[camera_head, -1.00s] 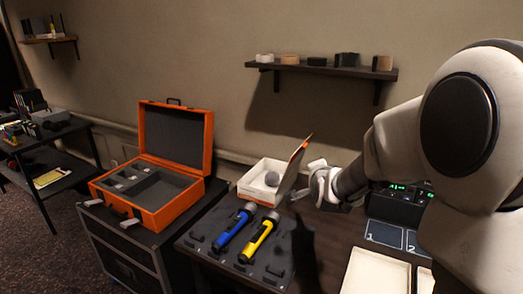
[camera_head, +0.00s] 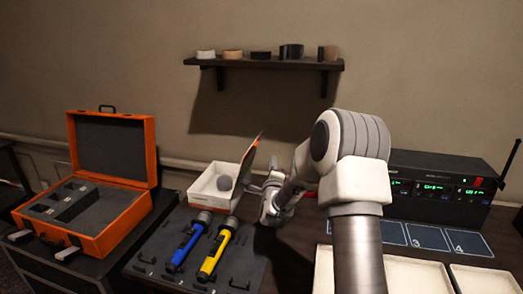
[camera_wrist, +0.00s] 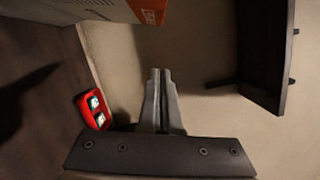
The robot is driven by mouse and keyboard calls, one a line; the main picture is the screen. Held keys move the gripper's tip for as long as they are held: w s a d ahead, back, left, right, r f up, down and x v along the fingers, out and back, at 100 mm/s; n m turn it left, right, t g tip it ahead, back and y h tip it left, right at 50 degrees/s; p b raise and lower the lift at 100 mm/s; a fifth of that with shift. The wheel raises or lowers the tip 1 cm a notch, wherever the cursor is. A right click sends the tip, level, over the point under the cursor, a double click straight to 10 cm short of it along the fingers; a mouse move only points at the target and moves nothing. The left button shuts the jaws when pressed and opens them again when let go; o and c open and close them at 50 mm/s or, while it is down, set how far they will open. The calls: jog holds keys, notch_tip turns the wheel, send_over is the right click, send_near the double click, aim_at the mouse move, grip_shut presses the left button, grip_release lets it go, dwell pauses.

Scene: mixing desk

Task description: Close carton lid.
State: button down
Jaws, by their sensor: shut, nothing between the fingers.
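An orange and white panel (camera_wrist: 130,12), likely part of the carton, shows at the top, apart from the fingertips.
Blue (camera_head: 188,246) and yellow (camera_head: 217,251) flashlights lie on a dark tray in front of the carton. An open orange case (camera_head: 110,220) stands left. A receiver rack (camera_head: 440,180) and numbered pads (camera_head: 428,238) are right. A wall shelf (camera_head: 265,63) hangs above.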

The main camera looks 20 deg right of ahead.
jog(key=w+a+r, duration=0.1)
jog(key=w, duration=0.6)
jog(key=shift+w+r, duration=0.3)
jog(key=shift+w, duration=0.05)
jog(key=shift+a+r, duration=0.1)
jog(key=shift+a, duration=0.05)
